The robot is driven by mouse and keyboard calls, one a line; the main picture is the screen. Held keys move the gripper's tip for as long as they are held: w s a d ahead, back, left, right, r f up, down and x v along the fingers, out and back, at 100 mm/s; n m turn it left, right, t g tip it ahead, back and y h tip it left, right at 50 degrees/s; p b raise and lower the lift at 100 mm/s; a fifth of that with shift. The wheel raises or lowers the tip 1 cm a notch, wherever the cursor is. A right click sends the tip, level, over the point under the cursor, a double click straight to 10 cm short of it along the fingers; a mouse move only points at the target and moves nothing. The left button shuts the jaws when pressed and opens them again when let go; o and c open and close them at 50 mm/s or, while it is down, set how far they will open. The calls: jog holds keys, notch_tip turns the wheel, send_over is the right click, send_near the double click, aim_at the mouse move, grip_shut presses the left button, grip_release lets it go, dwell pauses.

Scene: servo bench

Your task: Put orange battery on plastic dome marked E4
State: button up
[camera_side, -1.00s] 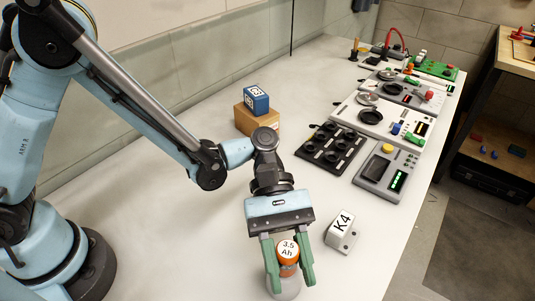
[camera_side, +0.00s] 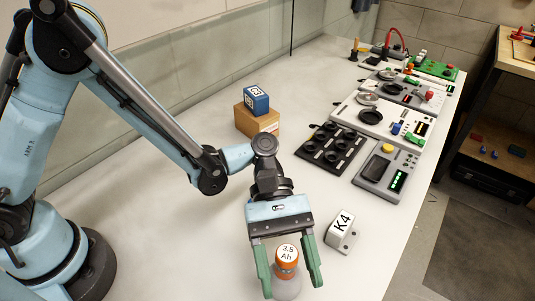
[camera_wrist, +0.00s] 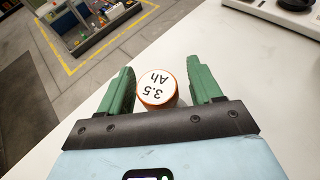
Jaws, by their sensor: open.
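The orange battery (camera_side: 286,263), with a white top marked "3.5 Ah", stands upright on a pale grey rounded base (camera_side: 287,288) near the front of the bench. This base looks like the plastic dome, but no E4 mark shows on it. My gripper (camera_side: 293,286) is open, with one green finger on each side of the battery and gaps between. In the wrist view the battery top (camera_wrist: 157,87) sits between the spread fingers (camera_wrist: 160,65), and the base is hidden.
A white block marked K4 (camera_side: 341,226) on a metal foot stands just right of my gripper. A black tray with round wells (camera_side: 331,146), a grey device with a screen (camera_side: 386,169) and a blue box (camera_side: 256,100) on a cardboard box (camera_side: 257,120) lie farther back.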

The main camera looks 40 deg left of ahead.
aim_at(284, 246)
jog(key=shift+r, duration=0.15)
jog(key=v, duration=0.7)
jog(key=shift+w+a+r, duration=0.15)
jog(key=shift+a, duration=0.1)
jog(key=w+a+r+m+t+y, duration=0.1)
jog(key=a+m+t+y, duration=0.4)
jog(key=a, duration=0.8)
jog(key=w+a+r+m+t+y, duration=0.1)
jog(key=a+r+m+t+y, duration=0.2)
jog(key=a+t, duration=0.8)
jog(key=shift+w+a+r+m+y, duration=0.25)
jog(key=shift+a+r+m+y, duration=0.15)
jog(key=shift+a+m+y, duration=0.65)
jog(key=shift+d, duration=0.1)
